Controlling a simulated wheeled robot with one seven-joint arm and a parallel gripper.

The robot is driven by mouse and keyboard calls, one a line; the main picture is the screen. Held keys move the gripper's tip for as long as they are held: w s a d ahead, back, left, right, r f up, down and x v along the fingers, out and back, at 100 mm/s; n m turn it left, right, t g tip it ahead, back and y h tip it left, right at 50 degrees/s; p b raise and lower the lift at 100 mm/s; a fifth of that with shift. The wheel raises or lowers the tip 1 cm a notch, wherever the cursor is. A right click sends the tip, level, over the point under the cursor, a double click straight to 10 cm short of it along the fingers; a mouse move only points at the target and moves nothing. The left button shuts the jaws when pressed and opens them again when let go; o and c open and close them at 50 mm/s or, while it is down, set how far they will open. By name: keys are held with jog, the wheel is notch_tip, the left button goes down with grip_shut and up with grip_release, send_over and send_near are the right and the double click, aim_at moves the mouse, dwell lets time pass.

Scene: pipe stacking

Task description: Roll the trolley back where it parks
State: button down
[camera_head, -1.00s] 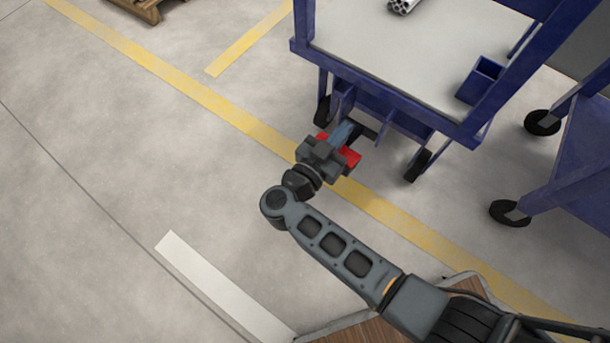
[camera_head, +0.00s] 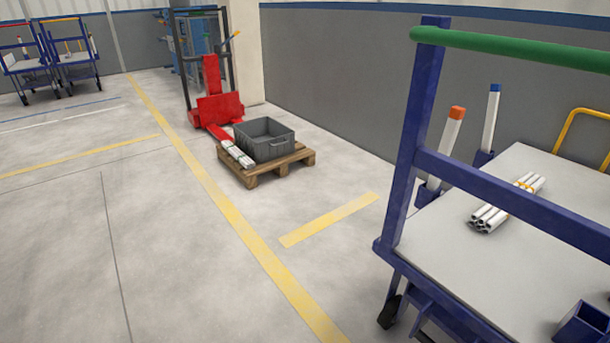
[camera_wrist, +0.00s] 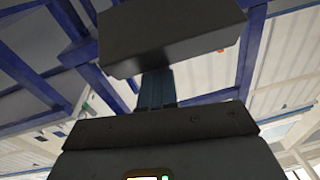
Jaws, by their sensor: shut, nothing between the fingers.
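The trolley (camera_head: 422,255), with a blue frame, a green handle bar and a grey deck, stands at the right of the head view, partly cut off by the frame. A pipe bundle (camera_head: 505,205) lies on its deck. A dark caster shows under its near corner. My gripper (camera_wrist: 156,88) shows only in the wrist view, as dark blocks with a narrow blue-grey finger part between them; it looks shut and empty. Blue frame bars (camera_wrist: 85,45) fill the upper part of that view. Whether my gripper touches them, I cannot tell.
Yellow floor lines (camera_head: 235,235) run past the trolley. A wooden pallet (camera_head: 272,170) with a grey crate (camera_head: 264,138) stands ahead, beside a red pallet stacker (camera_head: 212,95). Other trolleys (camera_head: 72,62) stand far left. The left floor is clear.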

jog(key=s+d+r+n+t+y, duration=0.1)
jog(key=s+r+n+y, duration=0.55)
jog(key=s+r, duration=0.55)
jog(key=s+d+r+n+t+y, duration=0.15)
jog(key=s+r+n+y, duration=0.5)
jog(key=s, duration=1.05)
notch_tip(320, 180, up, 29)
jog(key=m+y+p, duration=0.1)
jog(key=p, duration=2.7)
jog(key=shift+w+a+f+m, duration=0.15)
jog(key=shift+w+a+m, duration=0.05)
jog(key=shift+w+m, duration=0.2)
